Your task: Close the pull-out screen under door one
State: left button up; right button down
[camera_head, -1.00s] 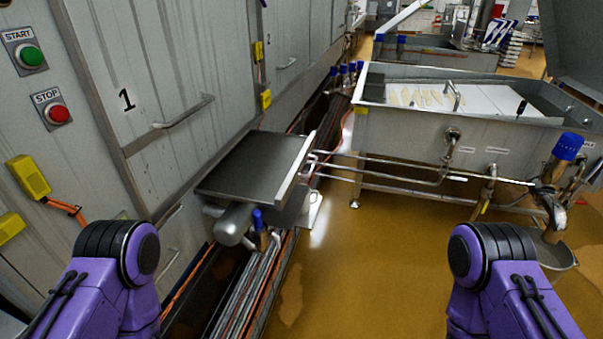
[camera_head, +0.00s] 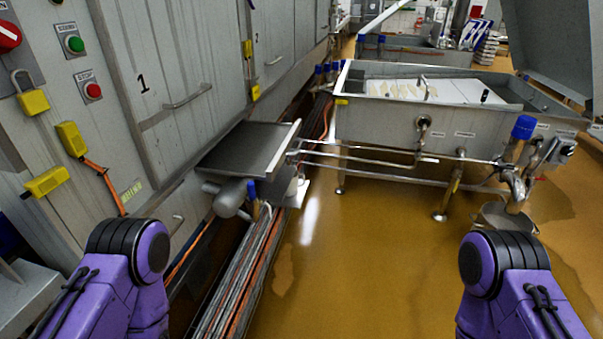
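The pull-out screen (camera_head: 246,150) is a flat dark grey metal tray with a pale raised front edge. It sticks out from the cabinet wall under door one (camera_head: 172,62), which carries a black "1" and a long bar handle (camera_head: 188,97). A metal cylinder and pipes sit beneath the screen. Only the purple upper parts of my two arms show, at the bottom left and bottom right. Neither of my grippers is in view, and nothing of mine touches the screen.
A steel vat (camera_head: 420,125) on legs stands to the right, with pipes (camera_head: 370,155) running from it towards the screen. A cable trough (camera_head: 240,275) runs along the cabinet's foot. The brown floor (camera_head: 360,260) between is clear. Yellow locks (camera_head: 34,101) and buttons are at left.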

aim_at(258, 149)
jog(key=z, duration=0.25)
jog(key=i, duration=0.8)
jog(key=u, duration=0.65)
jog(key=i, duration=0.4)
jog(key=u, duration=0.4)
